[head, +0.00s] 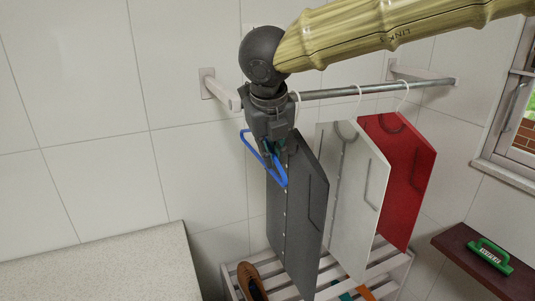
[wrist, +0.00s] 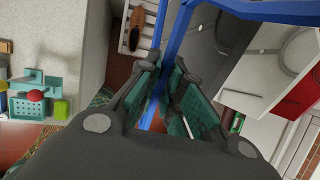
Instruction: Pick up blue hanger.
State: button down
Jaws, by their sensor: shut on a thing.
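The blue hanger (head: 262,157) hangs tilted from my gripper (head: 270,148), just left of the grey garment and below the rail. In the wrist view the blue hanger (wrist: 177,32) runs between the fingers of my gripper (wrist: 165,95) and reaches past the top edge. My gripper is shut on it. The gripper hides part of the hanger in the head view.
Grey (head: 290,215), white (head: 350,190) and red (head: 402,165) garments hang close to the right on the metal rail (head: 370,89). A slatted rack (head: 385,268) stands below. A shelf (head: 470,262) with a green-handled brush (head: 490,254) is at the right.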

jog(key=s+d+r+b, duration=0.1)
jog(key=s+d+b, duration=0.2)
jog(key=s, duration=0.8)
jog(key=shift+s, duration=0.25)
jog(key=shift+a, duration=0.2)
